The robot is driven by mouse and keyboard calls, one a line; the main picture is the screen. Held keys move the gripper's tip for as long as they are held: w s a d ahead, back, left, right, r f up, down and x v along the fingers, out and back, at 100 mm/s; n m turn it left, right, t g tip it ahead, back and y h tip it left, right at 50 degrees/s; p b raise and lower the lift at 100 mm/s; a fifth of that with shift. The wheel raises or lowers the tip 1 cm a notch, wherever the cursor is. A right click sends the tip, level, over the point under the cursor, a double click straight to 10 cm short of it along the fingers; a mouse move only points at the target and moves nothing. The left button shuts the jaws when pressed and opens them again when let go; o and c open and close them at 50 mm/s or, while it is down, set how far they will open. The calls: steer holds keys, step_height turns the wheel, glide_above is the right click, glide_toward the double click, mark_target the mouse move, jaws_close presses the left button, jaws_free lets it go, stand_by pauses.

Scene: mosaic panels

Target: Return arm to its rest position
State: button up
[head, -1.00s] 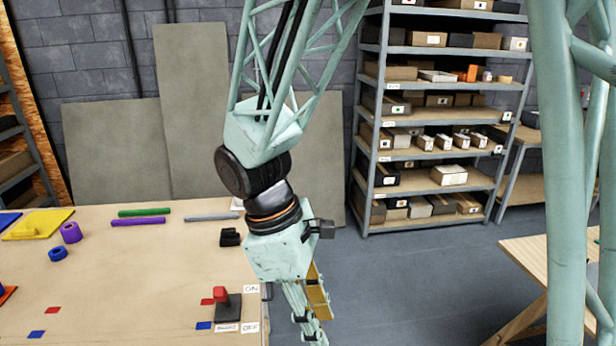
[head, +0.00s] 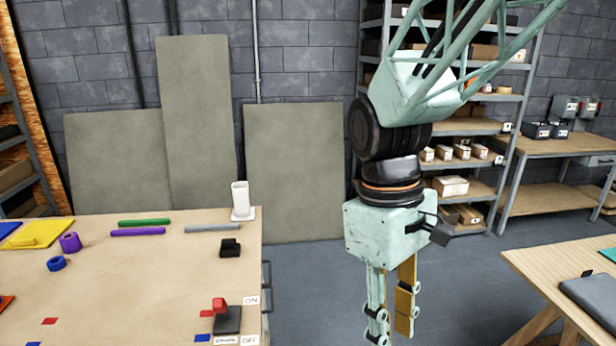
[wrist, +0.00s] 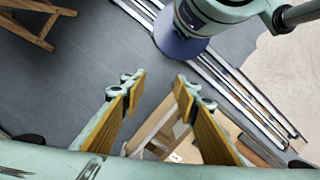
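My gripper (head: 391,318) hangs pointing down at the right of the workbench in the head view, over the floor between the two tables. Its mint fingers with yellow pads are apart in the wrist view (wrist: 158,84), with nothing between them. My arm comes down from the upper right in the head view.
The workbench (head: 130,285) at left holds a red-handled switch (head: 224,315), a white holder (head: 241,200), a black block (head: 230,248), several coloured bars and rings. A wooden table (head: 560,262) stands at right. Shelves (head: 475,185) are behind my arm. Grey floor (head: 310,290) is clear.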

steer(key=s+d+r+m+t+b, duration=0.2)
steer(key=s+d+r+m+t, duration=0.1)
steer(key=s, duration=0.3)
steer(key=s+d+r+m+t+y+b, duration=0.1)
steer(key=s+d+r+m+t+b, duration=0.1)
steer(key=s+d+r+m, duration=0.2)
steer(key=shift+s+r+m+t, duration=0.4)
steer(key=shift+s+r, duration=0.35)
steer(key=shift+s, duration=0.2)
steer(key=shift+d, duration=0.15)
steer(key=shift+f, duration=0.15)
stand_by(1.1)
steer(key=shift+f+b, duration=0.7)
steer(key=shift+b, duration=0.2)
